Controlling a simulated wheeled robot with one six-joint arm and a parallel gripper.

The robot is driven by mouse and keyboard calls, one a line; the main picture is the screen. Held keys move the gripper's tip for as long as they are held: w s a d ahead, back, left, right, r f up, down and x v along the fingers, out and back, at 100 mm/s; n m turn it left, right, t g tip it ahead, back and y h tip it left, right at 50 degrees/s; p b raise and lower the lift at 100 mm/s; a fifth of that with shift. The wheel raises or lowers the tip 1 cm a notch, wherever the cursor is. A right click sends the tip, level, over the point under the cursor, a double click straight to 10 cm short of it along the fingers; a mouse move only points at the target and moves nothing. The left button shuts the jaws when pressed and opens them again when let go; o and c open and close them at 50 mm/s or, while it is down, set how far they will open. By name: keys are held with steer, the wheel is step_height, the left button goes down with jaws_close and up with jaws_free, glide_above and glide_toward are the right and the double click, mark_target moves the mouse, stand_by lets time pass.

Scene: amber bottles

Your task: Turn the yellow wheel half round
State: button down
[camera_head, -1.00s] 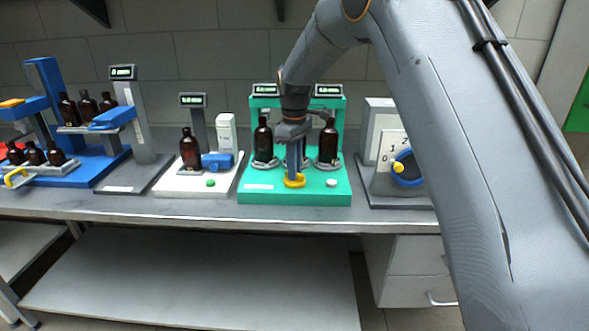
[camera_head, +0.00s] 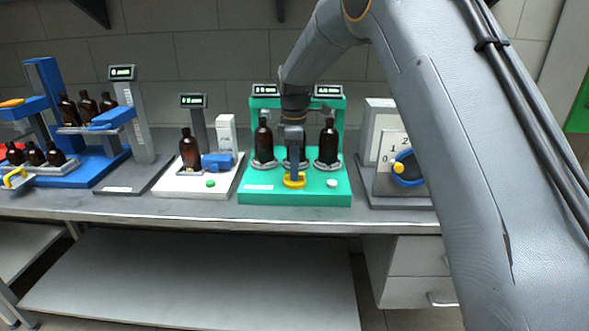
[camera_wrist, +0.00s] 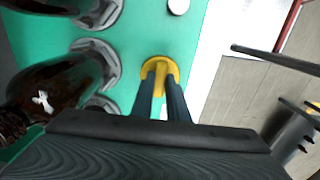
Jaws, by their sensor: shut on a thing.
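The yellow wheel (camera_head: 294,180) lies flat at the front of the green station (camera_head: 260,190). In the wrist view the yellow wheel (camera_wrist: 152,64) has a raised bar across its middle. My gripper (camera_head: 294,168) points down over the wheel. In the wrist view my gripper (camera_wrist: 161,80) has its two dark fingers shut on that bar, one on each side. Two brown bottles stand on grey holders of the green station, a left bottle (camera_head: 263,138) and a right bottle (camera_head: 328,140). The middle holder is mostly hidden behind my gripper.
A white button (camera_head: 332,183) sits right of the wheel. Left stands a white station (camera_head: 180,186) with a bottle and a blue part; right stands a grey station (camera_head: 380,190) with a blue dial. In the wrist view a brown bottle (camera_wrist: 60,85) is close beside my gripper.

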steer(key=shift+r, duration=0.1)
steer(key=c, duration=1.7)
jaws_free()
steer(key=shift+r+b, duration=0.95)
steer(key=shift+r, duration=2.9)
steer(key=s+d+f+m, duration=0.4)
steer(key=s+d+m, duration=0.2)
steer(key=s, duration=0.5)
steer(key=s+d+f+m, duration=0.5)
steer(key=s+d, duration=0.2)
steer(key=s, duration=0.4)
steer(key=s+d+f+m, duration=0.5)
steer(key=s+d+m, duration=0.1)
steer(key=s, duration=0.5)
steer(key=shift+s+d+f+m+t, duration=0.1)
steer(key=shift+s+d+m+t, duration=0.15)
steer(key=shift+d, duration=0.3)
